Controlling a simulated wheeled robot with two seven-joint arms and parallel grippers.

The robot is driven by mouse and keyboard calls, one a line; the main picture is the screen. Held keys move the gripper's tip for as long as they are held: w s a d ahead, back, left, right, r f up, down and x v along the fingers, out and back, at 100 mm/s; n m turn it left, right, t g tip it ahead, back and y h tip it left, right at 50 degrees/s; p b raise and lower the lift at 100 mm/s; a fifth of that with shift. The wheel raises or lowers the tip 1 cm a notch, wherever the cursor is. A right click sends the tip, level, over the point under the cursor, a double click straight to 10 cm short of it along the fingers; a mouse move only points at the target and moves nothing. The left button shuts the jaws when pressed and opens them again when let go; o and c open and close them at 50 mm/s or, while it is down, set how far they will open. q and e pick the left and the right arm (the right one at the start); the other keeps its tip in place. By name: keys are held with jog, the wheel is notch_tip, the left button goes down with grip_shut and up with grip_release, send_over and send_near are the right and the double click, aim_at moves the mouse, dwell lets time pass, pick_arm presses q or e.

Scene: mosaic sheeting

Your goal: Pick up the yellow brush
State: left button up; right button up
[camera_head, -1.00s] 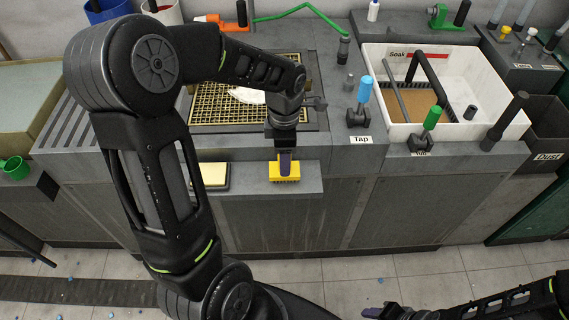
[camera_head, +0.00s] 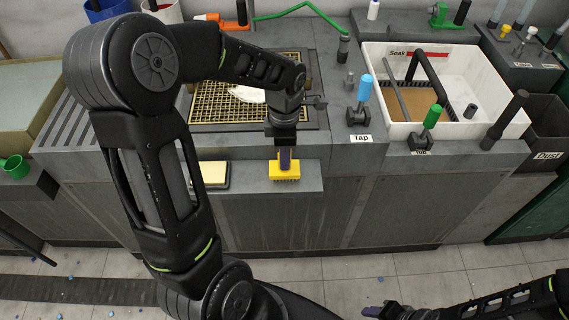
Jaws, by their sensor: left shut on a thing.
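The yellow brush (camera_head: 284,176) is at the front edge of the grey ledge below the counter. Its block is yellow, with bristles along the lower side. My left gripper (camera_head: 285,157) points down onto it from above and is shut on the brush. I cannot tell whether the brush touches the ledge.
A yellow sponge-like pad (camera_head: 214,174) lies left of the brush. Behind is a yellow grid (camera_head: 215,112) with a white piece on it. A blue-handled tap (camera_head: 364,88), a green-handled lever (camera_head: 432,116) and a white soak tub (camera_head: 450,132) stand to the right.

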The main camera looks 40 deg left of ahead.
pick_arm(q)
grip_shut()
jog(key=shift+r, duration=0.15)
notch_tip(320, 180, up, 10)
jog(key=shift+f+b, duration=0.1)
jog(key=shift+b, duration=0.35)
dwell(0.6)
